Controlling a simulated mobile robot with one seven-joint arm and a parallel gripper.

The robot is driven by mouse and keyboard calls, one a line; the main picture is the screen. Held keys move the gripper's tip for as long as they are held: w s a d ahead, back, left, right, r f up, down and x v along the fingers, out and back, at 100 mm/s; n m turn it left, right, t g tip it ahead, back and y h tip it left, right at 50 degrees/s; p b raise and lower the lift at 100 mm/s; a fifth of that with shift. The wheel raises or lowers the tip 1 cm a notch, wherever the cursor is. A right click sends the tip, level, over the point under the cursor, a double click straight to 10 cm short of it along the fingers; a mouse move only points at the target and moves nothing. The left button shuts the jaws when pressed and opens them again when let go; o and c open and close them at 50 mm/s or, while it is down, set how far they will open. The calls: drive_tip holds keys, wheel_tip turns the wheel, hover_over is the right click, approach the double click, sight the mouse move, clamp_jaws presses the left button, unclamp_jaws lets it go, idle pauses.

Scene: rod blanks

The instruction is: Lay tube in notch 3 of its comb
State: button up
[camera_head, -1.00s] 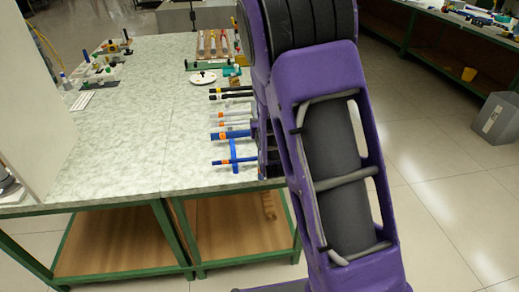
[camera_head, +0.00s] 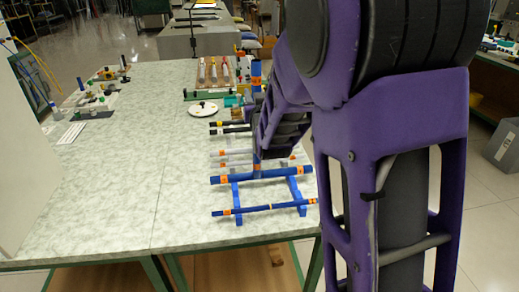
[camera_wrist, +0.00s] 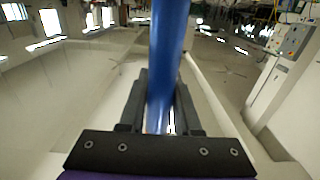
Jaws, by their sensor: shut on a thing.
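A thick blue tube (camera_head: 235,178) with orange bands lies level across the far part of a blue comb (camera_head: 236,197). In the wrist view the blue tube (camera_wrist: 168,60) runs away from between the dark jaws (camera_wrist: 160,118). A thinner blue rod (camera_head: 265,209) with orange marks lies across the comb's near end. The notch floors are too small to make out.
Pale rods (camera_head: 232,153) and black rods (camera_head: 230,127) lie beyond the comb.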

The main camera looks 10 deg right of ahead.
wheel_tip(320, 180, down, 7)
drive_tip(key=shift+b, duration=0.3)
drive_tip(key=shift+f, duration=0.1)
drive_tip(key=shift+f+b, duration=0.3)
drive_tip(key=shift+b, duration=0.2)
drive_tip(key=shift+f+b, duration=0.35)
drive_tip(key=shift+b, duration=0.15)
drive_tip(key=shift+r, duration=0.1)
drive_tip(key=o, duration=1)
